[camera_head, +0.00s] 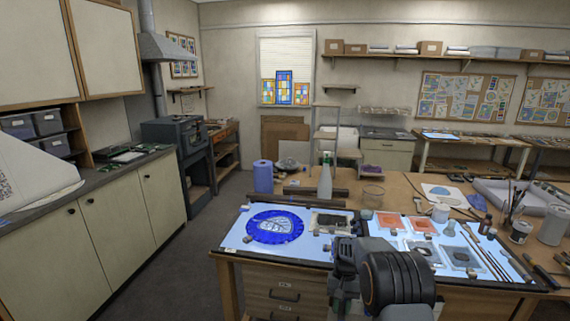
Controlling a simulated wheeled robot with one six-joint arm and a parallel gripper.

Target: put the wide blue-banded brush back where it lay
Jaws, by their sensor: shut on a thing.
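My arm reaches in from the bottom, and my gripper (341,296) is low at the front edge of the lit panel (308,247). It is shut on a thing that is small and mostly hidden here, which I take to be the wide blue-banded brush. Its blue band cannot be made out. Several long thin brushes or tools (484,255) lie side by side on the right part of the panel. My wrist hides part of the panel's front edge.
A round blue painted glass piece (275,227) lies on the panel's left. Orange-red tiles (391,221) and dark-patterned tiles (459,257) lie right of centre. A bottle (325,182), a blue roll (263,176) and a jar of brushes (520,231) stand behind or beside it.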

